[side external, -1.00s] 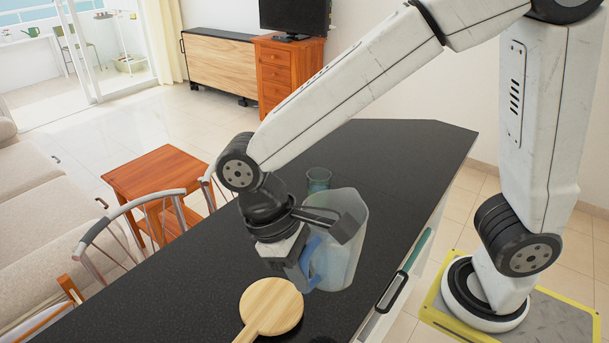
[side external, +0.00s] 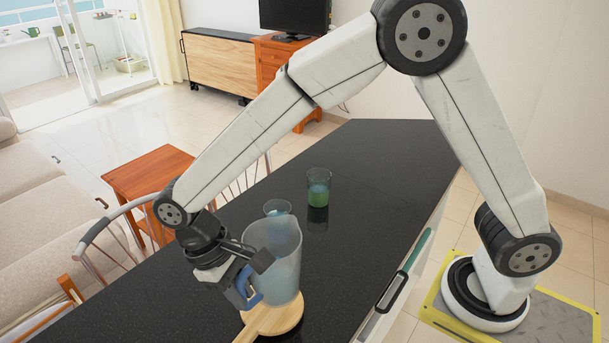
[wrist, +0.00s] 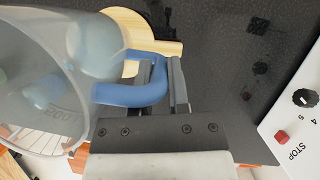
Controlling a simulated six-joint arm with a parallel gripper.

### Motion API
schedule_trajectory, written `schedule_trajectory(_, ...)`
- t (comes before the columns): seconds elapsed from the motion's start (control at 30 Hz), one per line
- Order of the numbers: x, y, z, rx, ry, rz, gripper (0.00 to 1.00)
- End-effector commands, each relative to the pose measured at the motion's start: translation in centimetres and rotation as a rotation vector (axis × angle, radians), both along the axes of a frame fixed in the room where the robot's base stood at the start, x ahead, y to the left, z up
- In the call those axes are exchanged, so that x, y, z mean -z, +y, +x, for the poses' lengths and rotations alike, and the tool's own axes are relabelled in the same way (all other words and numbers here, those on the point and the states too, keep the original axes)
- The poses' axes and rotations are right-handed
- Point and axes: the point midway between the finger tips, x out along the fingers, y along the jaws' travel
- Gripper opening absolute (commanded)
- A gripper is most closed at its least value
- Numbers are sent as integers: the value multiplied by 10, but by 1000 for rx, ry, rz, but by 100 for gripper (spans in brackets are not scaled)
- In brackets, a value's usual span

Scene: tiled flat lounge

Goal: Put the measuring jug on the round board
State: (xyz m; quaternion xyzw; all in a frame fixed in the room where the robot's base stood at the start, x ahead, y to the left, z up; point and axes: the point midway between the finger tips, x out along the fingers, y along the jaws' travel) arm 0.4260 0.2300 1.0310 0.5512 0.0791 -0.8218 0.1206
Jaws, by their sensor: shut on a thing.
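The measuring jug (side external: 280,262) is clear, bluish plastic with a blue handle (side external: 249,288). It looks upright in the side view, over the far part of the round board (side external: 277,318); whether its base touches the board I cannot tell. My gripper (side external: 246,292) is shut on the blue handle, to the left of the jug's body. In the wrist view the jug (wrist: 40,85) fills the left side, and its handle (wrist: 130,94) runs between the fingers (wrist: 166,85). The round wooden board (wrist: 118,22) shows beyond, partly hidden by the jug.
On the black counter (side external: 370,200) stand a glass with green contents (side external: 318,188) and another glass (side external: 277,208) behind the jug. A panel with a red stop button (wrist: 282,136) shows at right in the wrist view. The counter's right part is clear.

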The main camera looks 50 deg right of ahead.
Motion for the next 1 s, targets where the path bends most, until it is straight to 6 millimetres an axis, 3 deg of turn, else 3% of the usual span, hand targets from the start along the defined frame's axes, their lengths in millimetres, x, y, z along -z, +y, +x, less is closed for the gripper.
schedule_trajectory(0.47, 11, 5, 9, 0, -1, 0, 0)
schedule_trajectory(0.8, 41, 6, 12, 0, 2, -1, 0)
schedule_trajectory(1.0, 46, 6, 12, -1, -2, 1, 0)
